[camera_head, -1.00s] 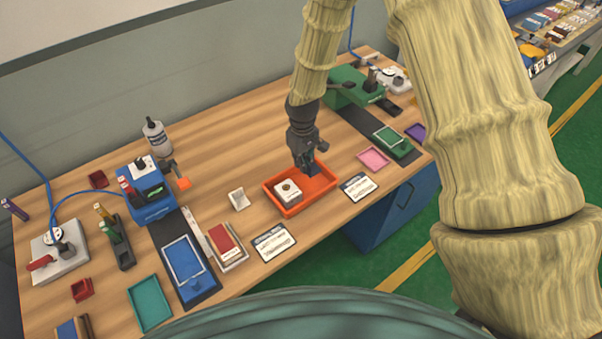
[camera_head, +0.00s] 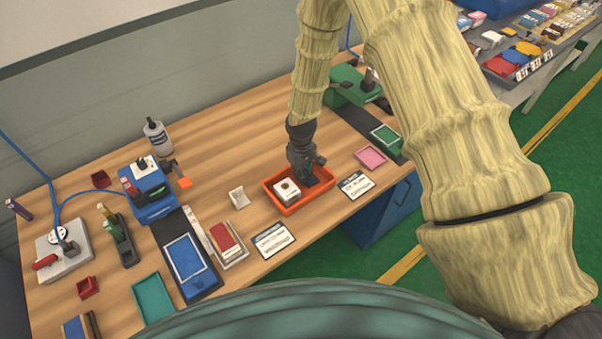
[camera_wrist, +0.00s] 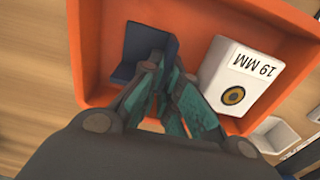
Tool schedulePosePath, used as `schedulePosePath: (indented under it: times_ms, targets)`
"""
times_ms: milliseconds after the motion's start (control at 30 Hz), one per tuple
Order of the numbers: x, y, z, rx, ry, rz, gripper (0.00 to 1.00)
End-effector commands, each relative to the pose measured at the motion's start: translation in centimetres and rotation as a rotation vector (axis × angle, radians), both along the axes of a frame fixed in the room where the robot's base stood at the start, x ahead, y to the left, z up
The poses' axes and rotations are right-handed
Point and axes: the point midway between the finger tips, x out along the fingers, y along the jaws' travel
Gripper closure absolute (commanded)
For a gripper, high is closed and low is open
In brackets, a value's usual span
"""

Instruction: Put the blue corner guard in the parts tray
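The blue corner guard (camera_wrist: 133,48) is a small dark-blue L-shaped piece. In the wrist view it is inside the orange tray (camera_wrist: 88,60), near one corner. My gripper (camera_wrist: 166,72) has its fingertips close together on one flange of the guard, partly covering it. In the head view my gripper (camera_head: 308,178) reaches down into the orange tray (camera_head: 292,211), and the guard cannot be made out there. Whether the guard rests on the tray floor is hard to tell.
A white block (camera_head: 287,190) marked 19 MM sits in the tray beside my gripper; it also shows in the wrist view (camera_wrist: 240,80). A white corner piece (camera_head: 238,198) stands left of the tray. Label cards (camera_head: 272,240) and a pink tray (camera_head: 371,157) lie nearby.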

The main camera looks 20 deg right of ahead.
Motion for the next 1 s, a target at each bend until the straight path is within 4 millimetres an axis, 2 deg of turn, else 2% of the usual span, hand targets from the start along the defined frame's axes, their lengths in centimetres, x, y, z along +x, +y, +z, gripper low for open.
schedulePosePath:
  times_ms: [233, 367, 400, 833, 1000]
  targets:
    - [0.0, 0.0, -0.4, 0.000, 0.000, 0.001, 1.00]
    - [0.0, 0.0, -0.3, 0.000, 0.000, 0.000, 0.76]
    - [0.0, 0.0, -0.3, 0.000, 0.000, 0.000, 0.73]
    - [0.0, 0.0, 0.1, 0.000, 0.001, 0.000, 0.73]
    - [0.1, 0.0, 1.5, 0.000, -0.002, 0.001, 0.73]
